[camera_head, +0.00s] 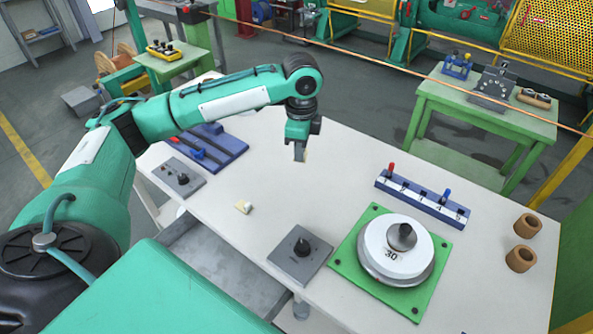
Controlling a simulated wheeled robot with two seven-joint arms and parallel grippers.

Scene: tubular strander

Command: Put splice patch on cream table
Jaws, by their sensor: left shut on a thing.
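My left gripper (301,156) points down over the far middle part of the cream table (275,165). It is shut on a small pale piece, which I take for the splice patch (306,157); only a sliver shows beside the fingers. I cannot tell whether the piece touches the table top. A second small cream piece (243,207) lies on the table, to the left of and nearer than the gripper. My right gripper is not in view.
On the table are a blue tray (222,142), a grey switch plate (180,178), a grey knob plate (299,255), a green-based dial (385,293), a blue peg rail (422,201) and two brown cylinders (521,258). A green table (480,113) stands behind. The table's middle is clear.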

